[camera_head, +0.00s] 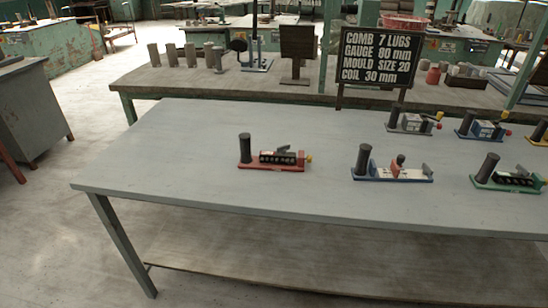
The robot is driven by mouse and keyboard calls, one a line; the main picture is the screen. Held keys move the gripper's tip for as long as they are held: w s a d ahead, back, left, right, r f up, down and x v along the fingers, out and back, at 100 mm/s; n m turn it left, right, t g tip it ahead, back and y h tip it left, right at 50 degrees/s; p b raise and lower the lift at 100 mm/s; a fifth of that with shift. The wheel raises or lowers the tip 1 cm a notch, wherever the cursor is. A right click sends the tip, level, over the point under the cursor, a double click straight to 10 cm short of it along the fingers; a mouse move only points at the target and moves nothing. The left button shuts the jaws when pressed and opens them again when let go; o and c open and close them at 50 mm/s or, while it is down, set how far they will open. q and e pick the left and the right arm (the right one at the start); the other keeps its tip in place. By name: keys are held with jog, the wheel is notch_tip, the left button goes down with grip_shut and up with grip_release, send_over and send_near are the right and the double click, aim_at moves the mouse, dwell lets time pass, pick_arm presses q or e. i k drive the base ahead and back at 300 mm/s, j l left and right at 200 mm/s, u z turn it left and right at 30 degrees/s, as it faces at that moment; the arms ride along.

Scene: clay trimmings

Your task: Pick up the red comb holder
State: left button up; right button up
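The red comb holder (272,167) lies on the grey table (190,165), left of the other holders. It has a flat red base, an upright black cylinder at its left end, a dark toothed block in the middle and a yellow knob at its right end. Nothing covers it. Neither of my grippers shows in the head view.
A blue-based holder (393,179) and a green-based holder (507,188) stand to the right, with several more behind them. A black sign (377,57) stands behind the table's back edge. The table's left part is clear. A lower shelf (300,256) runs underneath.

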aim_at(273, 161)
jog(key=l+u, duration=0.25)
jog(key=l, duration=0.8)
jog(key=i+j+z, duration=0.25)
jog(key=i+j, duration=0.25)
jog(key=j, duration=0.2)
jog(key=i+j+z, duration=0.25)
jog(key=i+j, duration=0.2)
jog(key=j, duration=0.3)
jog(key=k+l, duration=0.1)
jog(key=k, duration=0.3)
